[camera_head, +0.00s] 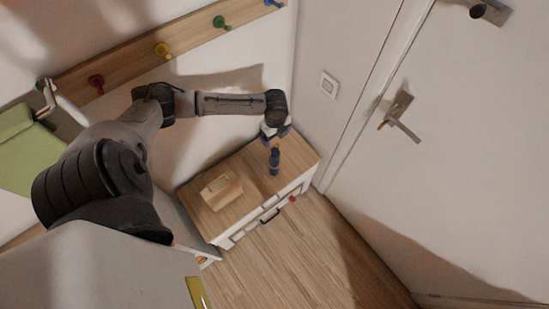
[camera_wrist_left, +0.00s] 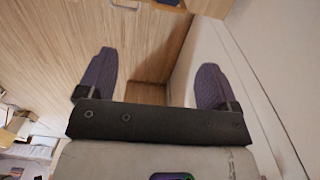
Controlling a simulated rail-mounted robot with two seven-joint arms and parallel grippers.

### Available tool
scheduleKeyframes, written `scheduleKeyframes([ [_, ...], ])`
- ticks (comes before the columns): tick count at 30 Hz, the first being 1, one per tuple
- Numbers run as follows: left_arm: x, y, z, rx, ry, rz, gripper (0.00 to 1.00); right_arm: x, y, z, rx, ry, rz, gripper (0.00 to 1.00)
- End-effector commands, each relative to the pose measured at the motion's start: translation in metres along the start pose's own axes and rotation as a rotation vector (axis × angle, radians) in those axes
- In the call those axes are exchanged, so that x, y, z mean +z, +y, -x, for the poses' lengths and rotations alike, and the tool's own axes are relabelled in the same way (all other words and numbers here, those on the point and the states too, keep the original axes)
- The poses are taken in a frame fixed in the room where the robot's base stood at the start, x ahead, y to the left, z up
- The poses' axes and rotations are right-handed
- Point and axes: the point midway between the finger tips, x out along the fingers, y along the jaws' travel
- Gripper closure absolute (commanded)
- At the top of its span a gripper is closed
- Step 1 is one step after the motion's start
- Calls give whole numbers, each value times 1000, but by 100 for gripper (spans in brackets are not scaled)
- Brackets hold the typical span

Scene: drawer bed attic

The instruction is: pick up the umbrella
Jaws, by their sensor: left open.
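No umbrella can be made out clearly in that view. My right gripper is not in view.
A light wooden box (camera_head: 221,190) sits on the cabinet's left part. A white door (camera_head: 450,130) with a metal handle (camera_head: 400,118) is at the right. A rail with coloured pegs (camera_head: 163,50) runs along the wall. The wooden floor (camera_head: 310,260) in front is clear.

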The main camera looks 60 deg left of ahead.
Motion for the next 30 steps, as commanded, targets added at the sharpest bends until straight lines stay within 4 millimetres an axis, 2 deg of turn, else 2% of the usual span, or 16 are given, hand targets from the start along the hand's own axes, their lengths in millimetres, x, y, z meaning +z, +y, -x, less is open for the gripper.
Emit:
scheduleKeyframes([
  [1, 6, -3, -5, 0, -4, -3, 15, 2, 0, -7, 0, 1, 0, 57],
  [4, 13, -6, -12, 3, -6, -7, 15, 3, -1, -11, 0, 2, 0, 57],
  [15, 14, -7, -71, 4, -6, -8, 15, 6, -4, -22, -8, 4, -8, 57],
  [26, 15, -7, -94, 3, -6, -8, 15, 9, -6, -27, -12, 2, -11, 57],
  [30, 16, -8, -112, 3, -6, -8, 15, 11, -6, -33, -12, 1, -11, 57],
])
